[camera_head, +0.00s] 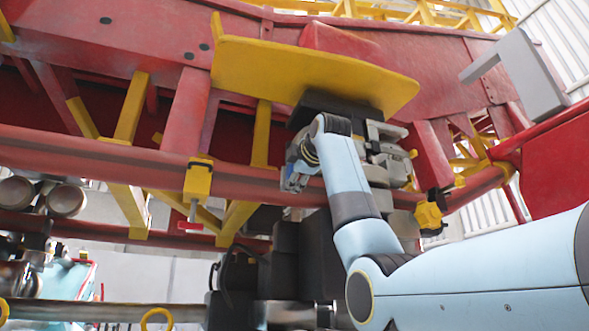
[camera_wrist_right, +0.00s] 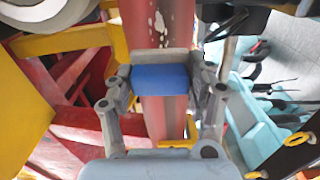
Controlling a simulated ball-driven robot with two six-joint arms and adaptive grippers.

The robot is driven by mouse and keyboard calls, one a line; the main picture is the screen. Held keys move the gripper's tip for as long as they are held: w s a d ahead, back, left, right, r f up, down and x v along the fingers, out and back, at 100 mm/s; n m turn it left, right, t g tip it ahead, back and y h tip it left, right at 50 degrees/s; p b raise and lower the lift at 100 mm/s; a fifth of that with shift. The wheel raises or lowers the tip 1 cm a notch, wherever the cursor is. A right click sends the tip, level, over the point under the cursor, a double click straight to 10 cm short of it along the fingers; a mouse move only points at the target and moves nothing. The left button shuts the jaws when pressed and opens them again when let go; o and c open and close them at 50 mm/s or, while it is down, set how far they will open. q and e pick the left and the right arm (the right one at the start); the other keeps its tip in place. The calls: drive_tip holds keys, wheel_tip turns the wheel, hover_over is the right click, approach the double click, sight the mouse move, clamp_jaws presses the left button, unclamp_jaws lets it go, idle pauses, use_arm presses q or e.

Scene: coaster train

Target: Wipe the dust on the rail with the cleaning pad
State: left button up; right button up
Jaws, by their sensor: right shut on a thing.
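The red rail (camera_head: 110,155) runs across the head view from the left edge to the right. In the right wrist view the rail (camera_wrist_right: 163,112) runs away from the gripper, with whitish dust patches (camera_wrist_right: 160,24) on its far part. My right gripper (camera_wrist_right: 162,84) is shut on the cleaning pad, a blue block (camera_wrist_right: 162,77) with a grey part behind it. The pad lies across the rail in this view, short of the dust; I cannot tell if it touches. In the head view my right gripper (camera_head: 297,168) is at the rail, partly hidden by my wrist. My left gripper is not in view.
A yellow plate (camera_head: 310,72) hangs just above my right wrist. Yellow brackets (camera_head: 198,178) and struts (camera_head: 131,107) sit along the rail. A grey arm-like part (camera_head: 525,75) stands at the upper right. Dark machinery (camera_head: 285,250) is below the rail.

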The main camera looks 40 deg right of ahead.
drive_tip(key=shift+x, duration=1.05)
idle(0.5)
